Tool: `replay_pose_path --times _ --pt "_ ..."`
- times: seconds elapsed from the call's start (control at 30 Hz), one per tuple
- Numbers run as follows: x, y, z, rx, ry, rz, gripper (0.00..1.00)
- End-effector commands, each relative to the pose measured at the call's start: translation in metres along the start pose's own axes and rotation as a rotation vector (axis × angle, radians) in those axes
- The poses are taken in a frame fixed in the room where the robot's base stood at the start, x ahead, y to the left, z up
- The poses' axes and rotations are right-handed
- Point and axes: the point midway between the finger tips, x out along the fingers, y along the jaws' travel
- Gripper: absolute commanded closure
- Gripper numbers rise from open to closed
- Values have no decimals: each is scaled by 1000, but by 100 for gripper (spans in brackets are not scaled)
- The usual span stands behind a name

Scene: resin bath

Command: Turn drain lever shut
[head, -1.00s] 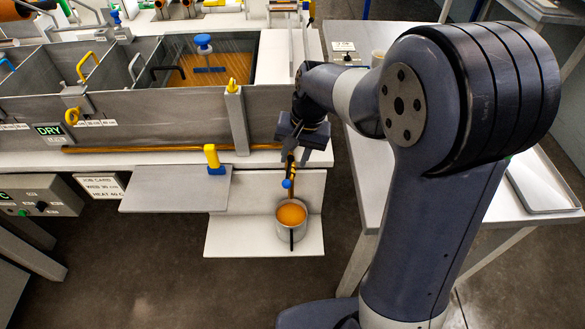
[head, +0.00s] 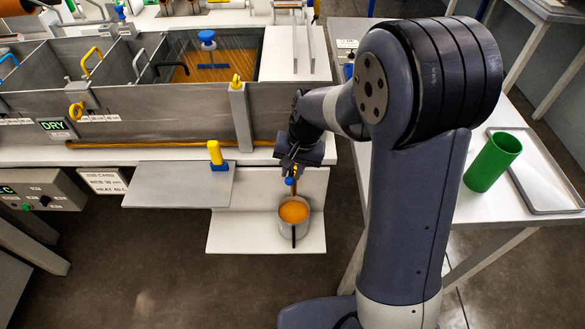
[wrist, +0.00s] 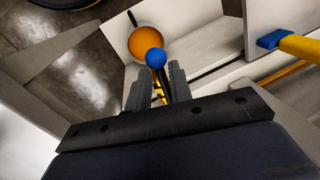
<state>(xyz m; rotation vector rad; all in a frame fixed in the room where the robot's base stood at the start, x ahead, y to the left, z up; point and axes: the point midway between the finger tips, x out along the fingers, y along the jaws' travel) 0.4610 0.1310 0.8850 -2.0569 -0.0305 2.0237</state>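The drain lever's blue ball knob (head: 289,181) hangs at the right front of the bath, just above a metal pot (head: 294,232) of orange resin on a low white shelf. In the wrist view the knob (wrist: 155,57) is between and just beyond the tips of my gripper (wrist: 159,76). The fingers stand apart, one on each side of a thin yellow-and-black striped part. I cannot tell whether either finger touches it. In the head view my gripper (head: 291,170) is just above the knob and hides most of the lever.
The bath's front wall (head: 165,118) rises behind. A green cylinder (head: 492,161) and a tray (head: 546,170) are on the right table. Open floor lies in front.

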Motion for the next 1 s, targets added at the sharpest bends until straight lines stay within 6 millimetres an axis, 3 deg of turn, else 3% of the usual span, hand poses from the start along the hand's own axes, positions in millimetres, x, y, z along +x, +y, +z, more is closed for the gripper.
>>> replay_pose_path --times 0.17,0.73,1.0 --pt "0 0 0 0 0 0 100" --pt "1 0 4 9 -9 3 100" --pt "3 -7 5 103 7 4 100"
